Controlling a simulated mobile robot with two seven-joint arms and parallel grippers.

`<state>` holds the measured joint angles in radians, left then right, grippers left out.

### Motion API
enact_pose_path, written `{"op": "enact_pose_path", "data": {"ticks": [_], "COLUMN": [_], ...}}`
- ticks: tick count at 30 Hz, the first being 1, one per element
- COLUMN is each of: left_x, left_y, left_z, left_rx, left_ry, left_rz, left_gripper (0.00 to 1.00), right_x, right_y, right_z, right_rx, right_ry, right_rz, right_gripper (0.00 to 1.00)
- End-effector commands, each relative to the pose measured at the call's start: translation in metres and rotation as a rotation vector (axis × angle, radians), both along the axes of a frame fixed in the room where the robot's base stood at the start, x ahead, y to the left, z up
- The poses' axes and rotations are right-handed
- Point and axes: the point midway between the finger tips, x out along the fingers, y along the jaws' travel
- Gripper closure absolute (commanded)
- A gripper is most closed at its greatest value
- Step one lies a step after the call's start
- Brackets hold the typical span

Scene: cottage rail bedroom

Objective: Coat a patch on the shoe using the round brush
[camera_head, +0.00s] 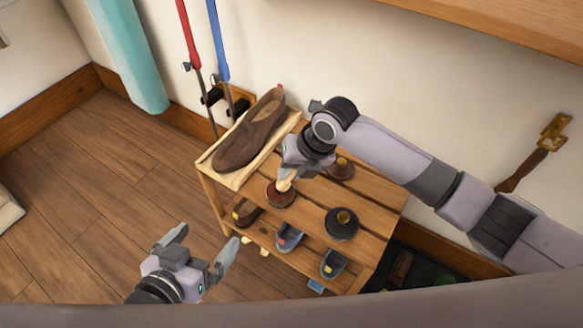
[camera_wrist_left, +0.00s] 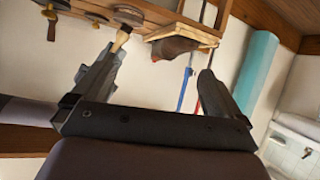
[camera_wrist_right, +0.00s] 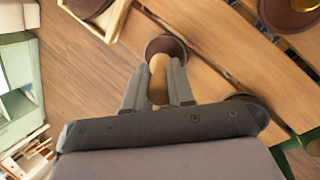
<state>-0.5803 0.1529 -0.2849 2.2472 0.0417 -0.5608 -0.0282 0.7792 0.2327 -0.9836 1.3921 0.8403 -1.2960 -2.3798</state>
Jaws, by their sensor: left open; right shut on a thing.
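The brown shoe (camera_head: 250,130) lies on a pale wooden tray (camera_head: 205,166) at the left end of the slatted rack. It also shows in the left wrist view (camera_wrist_left: 176,48). The round brush (camera_head: 280,194) has a dark brown round head and a pale wooden handle. My right gripper (camera_head: 287,177) is shut on that handle, just right of the shoe's tray; the right wrist view shows the handle (camera_wrist_right: 158,74) between the fingers. Whether the brush touches the rack top, I cannot tell. My left gripper (camera_head: 204,243) is open and empty, in front of the rack's left side.
Two more round, knobbed pieces, one black (camera_head: 342,224) and one brown (camera_head: 341,169), stand on the rack top (camera_head: 372,213). Several small shoes sit on the shelf below. Red and blue poles (camera_head: 218,40) stand behind the tray.

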Motion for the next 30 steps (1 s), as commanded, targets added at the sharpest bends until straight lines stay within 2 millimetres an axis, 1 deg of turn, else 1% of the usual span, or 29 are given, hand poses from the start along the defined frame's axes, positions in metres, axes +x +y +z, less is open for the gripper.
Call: {"op": "enact_pose_path", "data": {"ticks": [3,7,10,18,24,28,30], "left_x": [0.000,0.001,0.001,-0.009,-0.014,-0.016,-0.019], "left_y": [0.000,0.001,0.006,0.023,0.033,0.040,0.042], "left_z": [0.000,0.013,0.015,0.003,-0.001,-0.003,-0.007], "left_rx": [-0.005,-0.004,0.011,0.036,0.040,0.043,0.046], "left_ry": [0.002,0.000,0.001,0.062,0.097,0.111,0.125], "left_rz": [0.000,0.003,0.015,0.049,0.075,0.091,0.097], "left_gripper": [0.00,0.00,0.00,0.00,0.00,0.00,0.00], "right_x": [-0.001,-0.001,-0.001,0.000,0.000,0.000,0.000], "right_y": [-0.001,-0.001,-0.001,0.000,0.000,0.000,0.000], "right_z": [-0.003,0.011,0.020,0.042,0.059,0.067,0.070], "right_rx": [-0.004,-0.004,-0.003,-0.002,-0.001,-0.001,0.000], "right_ry": [0.005,0.005,0.004,0.001,0.001,0.001,0.001], "right_rz": [0.000,0.000,0.001,0.000,0.000,0.000,0.000], "right_gripper": [1.00,1.00,1.00,1.00,1.00,1.00,1.00]}}
